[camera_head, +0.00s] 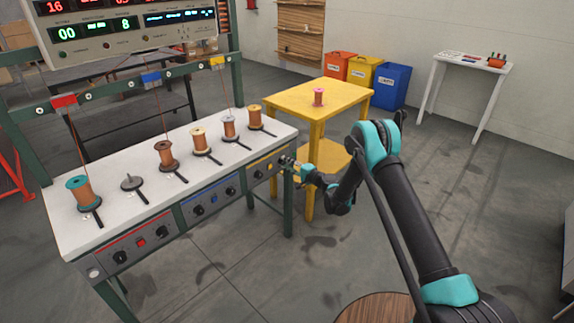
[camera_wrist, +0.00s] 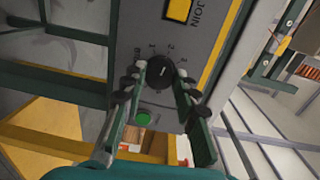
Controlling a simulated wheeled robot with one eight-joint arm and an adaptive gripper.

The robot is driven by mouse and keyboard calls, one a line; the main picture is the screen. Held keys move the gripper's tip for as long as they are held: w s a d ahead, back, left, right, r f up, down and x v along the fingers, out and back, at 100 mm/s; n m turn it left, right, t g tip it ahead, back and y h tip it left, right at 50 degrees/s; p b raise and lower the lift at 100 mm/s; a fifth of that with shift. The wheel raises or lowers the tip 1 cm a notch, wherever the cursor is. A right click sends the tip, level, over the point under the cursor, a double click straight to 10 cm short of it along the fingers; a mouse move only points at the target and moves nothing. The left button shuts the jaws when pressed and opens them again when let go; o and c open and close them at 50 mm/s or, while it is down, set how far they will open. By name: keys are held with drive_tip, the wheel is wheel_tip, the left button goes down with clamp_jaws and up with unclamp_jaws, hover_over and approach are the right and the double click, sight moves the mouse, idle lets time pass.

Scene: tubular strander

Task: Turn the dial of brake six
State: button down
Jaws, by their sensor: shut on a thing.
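The dial of brake six (camera_wrist: 159,78) is a round black knob on the grey front panel, with small scale marks and numbers around it in the wrist view. My gripper (camera_wrist: 161,84) has one finger on each side of this dial and is shut on it. In the head view my gripper (camera_head: 288,163) is at the right end of the bench's front panel (camera_head: 214,203), and it hides the last dial there. Another black dial (camera_head: 258,173) shows just left of it. The dial's exact setting is too small to read.
A yellow button (camera_wrist: 179,10) marked JOIN and a green button (camera_wrist: 143,118) are on the panel near my fingers. The white bench (camera_head: 105,195) carries several spools.

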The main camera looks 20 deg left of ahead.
drive_tip(key=shift+s, duration=0.1)
idle(0.3)
drive_tip(key=c, duration=1.2)
unclamp_jaws()
drive_tip(key=shift+o, duration=0.2)
drive_tip(key=shift+d, duration=0.1)
drive_tip(key=v, duration=0.7)
drive_tip(key=shift+d, duration=0.15)
